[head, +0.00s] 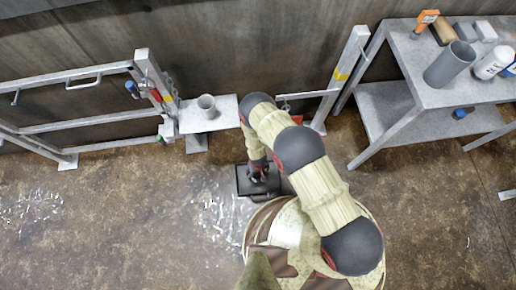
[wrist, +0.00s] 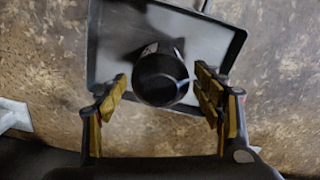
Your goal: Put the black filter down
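The black filter (wrist: 160,78) is a dark round cylinder, seen from above in the wrist view. It appears to stand on a shallow dark tray (wrist: 212,42) with a raised rim; the exact contact at its base is hidden. My gripper (wrist: 161,82) has its yellow-padded fingers spread on either side of the filter, with a small gap at each side. In the head view, my gripper (head: 258,174) is low over the tray (head: 242,186) on the floor, and my arm hides most of the filter.
A grey cup (head: 207,106) stands on a small metal plate (head: 220,121) behind the tray. A metal gate (head: 85,118) is at left. A workbench (head: 408,65) at right holds a grey cylinder (head: 450,64) and bottles (head: 493,63).

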